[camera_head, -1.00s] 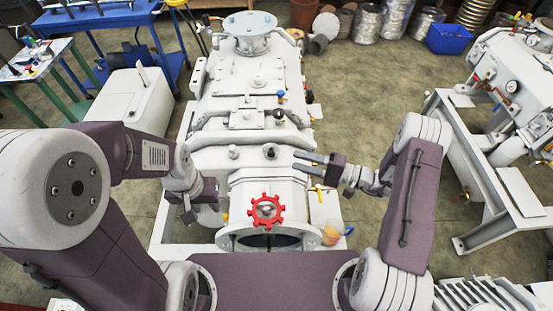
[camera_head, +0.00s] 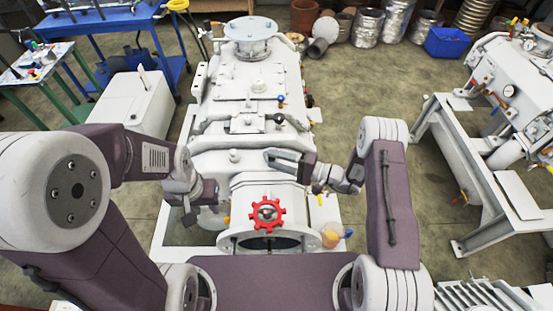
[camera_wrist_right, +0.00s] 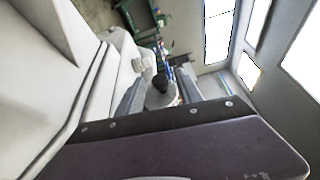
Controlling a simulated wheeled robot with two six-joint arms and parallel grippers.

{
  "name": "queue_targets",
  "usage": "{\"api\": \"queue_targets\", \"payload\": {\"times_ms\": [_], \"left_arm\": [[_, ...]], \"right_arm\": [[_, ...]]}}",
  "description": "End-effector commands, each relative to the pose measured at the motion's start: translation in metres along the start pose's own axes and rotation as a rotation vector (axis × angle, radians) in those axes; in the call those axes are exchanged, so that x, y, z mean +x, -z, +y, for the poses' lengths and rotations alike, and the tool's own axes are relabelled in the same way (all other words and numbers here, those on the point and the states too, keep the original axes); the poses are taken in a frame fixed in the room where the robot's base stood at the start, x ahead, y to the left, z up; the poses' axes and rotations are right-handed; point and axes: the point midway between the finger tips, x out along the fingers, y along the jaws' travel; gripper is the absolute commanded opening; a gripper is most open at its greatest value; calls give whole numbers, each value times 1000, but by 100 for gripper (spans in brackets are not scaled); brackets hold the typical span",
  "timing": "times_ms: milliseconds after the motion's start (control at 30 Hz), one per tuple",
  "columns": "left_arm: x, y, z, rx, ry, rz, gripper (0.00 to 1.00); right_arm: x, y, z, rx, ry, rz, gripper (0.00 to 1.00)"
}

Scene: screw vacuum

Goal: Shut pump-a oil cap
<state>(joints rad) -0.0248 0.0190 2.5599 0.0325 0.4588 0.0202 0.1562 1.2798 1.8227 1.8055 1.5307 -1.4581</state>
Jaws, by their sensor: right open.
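The white pump (camera_head: 245,75) stands in front of me, with a red handwheel (camera_head: 267,213) at its near end. My right gripper (camera_head: 267,158) is open over the near top of the pump, its fingers pointing left, and hides the dark-topped cap there in the head view. In the right wrist view a dark round cap (camera_wrist_right: 160,84) shows between the two open fingers; whether they touch it I cannot tell. A pale knob (camera_head: 235,156) sits just left of the fingertips. My left gripper (camera_head: 192,212) hangs at the pump's left side; its jaws are unclear.
A second pump unit (camera_head: 510,90) stands on a frame at the right. A white box (camera_head: 130,100) and a blue cart (camera_head: 110,22) are at the left. Metal ducts and a blue bin (camera_head: 449,41) lie at the back. Floor is free between the pumps.

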Motion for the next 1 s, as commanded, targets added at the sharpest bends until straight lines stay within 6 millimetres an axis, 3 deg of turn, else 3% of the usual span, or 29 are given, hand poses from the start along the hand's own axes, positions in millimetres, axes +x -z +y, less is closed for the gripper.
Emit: {"api": "queue_targets", "payload": {"times_ms": [33, 167, 567, 1000], "left_arm": [[0, 0, 0, 0, 0, 0, 36], [0, 0, 0, 0, 0, 0, 36], [-2, 0, 0, 0, 0, 0, 36], [-5, 0, 0, 0, 0, 0, 36]], "right_arm": [[0, 0, 0, 0, 0, 0, 34], [0, 0, 0, 0, 0, 0, 0], [1, 2, -3, 53, -23, -1, 0], [8, 18, -12, 381, -160, -1, 0]]}}
